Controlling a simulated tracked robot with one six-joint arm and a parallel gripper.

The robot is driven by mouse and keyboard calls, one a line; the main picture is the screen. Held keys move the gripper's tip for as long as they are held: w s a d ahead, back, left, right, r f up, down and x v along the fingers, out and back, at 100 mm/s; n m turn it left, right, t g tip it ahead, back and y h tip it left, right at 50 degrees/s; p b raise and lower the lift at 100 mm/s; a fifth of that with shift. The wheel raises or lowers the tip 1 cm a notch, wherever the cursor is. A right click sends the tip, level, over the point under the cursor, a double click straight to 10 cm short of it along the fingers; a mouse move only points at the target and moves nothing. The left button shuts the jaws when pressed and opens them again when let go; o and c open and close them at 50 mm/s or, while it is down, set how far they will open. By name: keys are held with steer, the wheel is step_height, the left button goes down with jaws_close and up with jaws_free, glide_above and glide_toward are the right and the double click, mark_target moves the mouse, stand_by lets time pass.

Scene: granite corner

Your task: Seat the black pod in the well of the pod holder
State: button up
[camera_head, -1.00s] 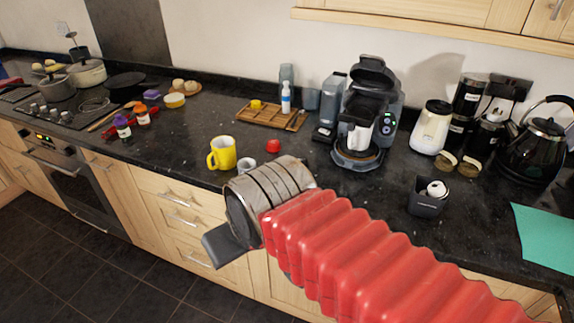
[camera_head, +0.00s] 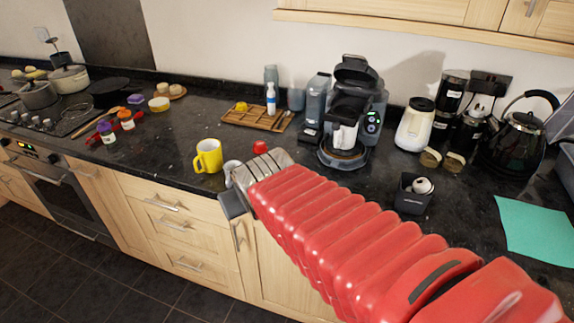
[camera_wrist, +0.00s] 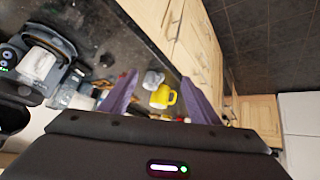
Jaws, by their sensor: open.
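I cannot make out the black pod in either view. No part is clearly the pod holder; the coffee machine (camera_head: 352,105) stands open at the back with a white cup-like piece (camera_head: 344,137) in front of its dark middle. My gripper (camera_wrist: 161,79) is open, its two purple fingers apart with nothing seen held between them. In the head view my gripper's dark end (camera_head: 233,204) is at the counter's front edge, below the yellow mug, and my red sleeve hides part of the counter.
The yellow mug (camera_head: 208,156), a small pale object (camera_head: 230,170) and a red piece (camera_head: 260,147) are near my gripper. A dark box (camera_head: 411,200) with white items stands right, beside a green sheet (camera_head: 535,230). A wooden tray (camera_head: 240,119) lies behind. Bare counter lies between mug and tray.

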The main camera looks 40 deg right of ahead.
steer(key=w+d+f+t, duration=0.1)
steer(key=d+f, duration=0.1)
steer(key=d, duration=0.5)
steer(key=w+d+f+m+t+h, duration=0.1)
steer(key=w+d+f+t, duration=0.1)
steer(key=d, duration=0.5)
steer(key=w+d+f+t, duration=0.1)
steer(key=w+d+f, duration=0.1)
steer(key=d, duration=0.5)
steer(key=shift+f+h, duration=0.4)
steer(key=shift+f, duration=0.45)
steer(key=shift+s+d+f+m+t, duration=0.3)
steer(key=shift+f+t, duration=0.1)
steer(key=shift+t, duration=0.1)
